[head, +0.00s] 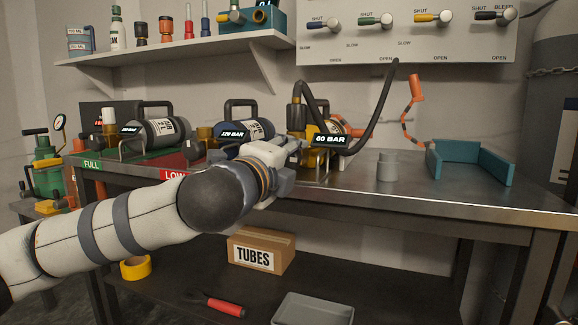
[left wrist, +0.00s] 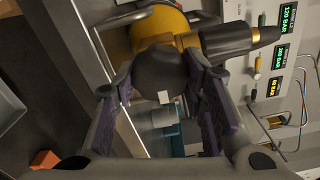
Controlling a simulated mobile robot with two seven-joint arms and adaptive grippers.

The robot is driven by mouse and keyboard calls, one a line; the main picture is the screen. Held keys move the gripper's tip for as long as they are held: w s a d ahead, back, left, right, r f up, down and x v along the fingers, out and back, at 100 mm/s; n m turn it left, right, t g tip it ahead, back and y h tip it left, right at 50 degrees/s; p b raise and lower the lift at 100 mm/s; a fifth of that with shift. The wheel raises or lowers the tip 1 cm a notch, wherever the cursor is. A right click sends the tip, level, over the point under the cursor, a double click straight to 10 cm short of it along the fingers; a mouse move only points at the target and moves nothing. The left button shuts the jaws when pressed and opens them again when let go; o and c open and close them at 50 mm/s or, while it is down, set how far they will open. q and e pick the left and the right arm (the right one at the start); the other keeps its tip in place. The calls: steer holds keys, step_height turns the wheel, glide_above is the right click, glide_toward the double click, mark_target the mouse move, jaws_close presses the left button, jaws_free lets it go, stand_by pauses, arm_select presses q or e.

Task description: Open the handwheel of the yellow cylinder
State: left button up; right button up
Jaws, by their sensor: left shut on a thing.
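The yellow cylinder (head: 312,127) lies on the steel bench by the "60 BAR" label, partly hidden by the hose and label. In the left wrist view its yellow body (left wrist: 160,22) shows at the top, with a dark valve fitting (left wrist: 226,40) beside it. The dark round handwheel (left wrist: 160,72) sits between the purple-padded fingers of my left gripper (left wrist: 162,88), which is shut on it. In the head view my left gripper (head: 287,158) is in front of the cylinder and hides the handwheel. My right gripper is not in view.
Other cylinders, a grey one (head: 160,131) and a blue one (head: 245,128), lie left on the bench. A black hose (head: 384,97) loops over the yellow cylinder. A grey cup (head: 387,168) and blue-green tray (head: 470,149) stand right. The bench front right is clear.

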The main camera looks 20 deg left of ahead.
arm_select(q)
steer(key=shift+r+n, duration=0.1)
steer(key=shift+n, duration=0.3)
steer(key=o, duration=1.2)
steer(key=shift+c, duration=0.2)
steer(key=s, duration=1.2)
steer(key=shift+a, duration=0.25)
